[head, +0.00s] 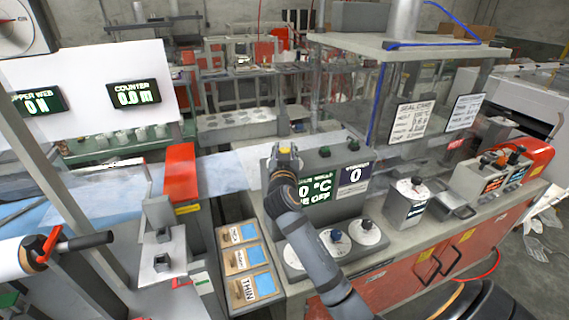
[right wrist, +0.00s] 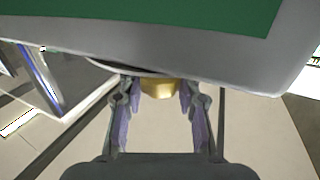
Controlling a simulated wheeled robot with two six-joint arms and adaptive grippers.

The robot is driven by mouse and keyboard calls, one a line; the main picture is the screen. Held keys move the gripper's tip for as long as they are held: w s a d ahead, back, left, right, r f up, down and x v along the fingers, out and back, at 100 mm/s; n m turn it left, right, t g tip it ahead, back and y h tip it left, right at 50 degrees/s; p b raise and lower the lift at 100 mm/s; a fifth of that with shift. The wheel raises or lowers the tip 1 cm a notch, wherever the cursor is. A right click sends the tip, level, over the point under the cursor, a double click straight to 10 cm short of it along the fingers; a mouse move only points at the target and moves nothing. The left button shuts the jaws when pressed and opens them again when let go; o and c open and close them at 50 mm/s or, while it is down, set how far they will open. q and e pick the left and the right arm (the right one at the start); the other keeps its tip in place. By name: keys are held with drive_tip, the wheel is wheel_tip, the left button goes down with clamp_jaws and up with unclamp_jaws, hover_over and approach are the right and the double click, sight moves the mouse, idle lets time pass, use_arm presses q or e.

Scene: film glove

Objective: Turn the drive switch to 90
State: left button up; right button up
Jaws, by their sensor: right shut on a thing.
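My right gripper (head: 287,163) is at the box's top left corner. In the right wrist view its fingers (right wrist: 158,110) stand on both sides of a brass-coloured knob (right wrist: 158,88), shut on it. I cannot read a label or angle for this knob. Two dark knobs sit on the box top to its right. White dials with knobs (head: 339,239) lie in front. My left gripper is not in view.
A tray with labelled tiles (head: 243,262) lies left of the dials. A red block (head: 180,172) stands further left. A grey box with a knob (head: 407,203) stands to the right. A shelf on posts (head: 400,48) rises behind.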

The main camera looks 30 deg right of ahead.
drive_tip(key=m+g+h+b, duration=0.2)
drive_tip(key=g+b, duration=0.1)
drive_tip(key=b, duration=0.1)
drive_tip(key=m+g+h+b, duration=0.2)
drive_tip(key=m+g+b, duration=0.1)
drive_tip(key=b, duration=0.2)
drive_tip(key=m+g+h+b, duration=0.3)
drive_tip(key=g+b, duration=0.1)
drive_tip(key=shift+f, duration=0.3)
drive_tip(key=shift+s+r+m+g+h+b, duration=0.15)
drive_tip(key=shift+m+g+b, duration=0.55)
drive_tip(key=shift+g, duration=0.5)
drive_tip(key=shift+w+r+m+g+h+b, duration=0.15)
drive_tip(key=shift+m+g+b, duration=0.3)
drive_tip(key=shift+m+g, duration=0.55)
drive_tip(key=shift+s+g, duration=0.1)
drive_tip(key=shift+g, duration=0.4)
drive_tip(key=o, duration=1.2)
drive_tip(key=a, duration=1.2)
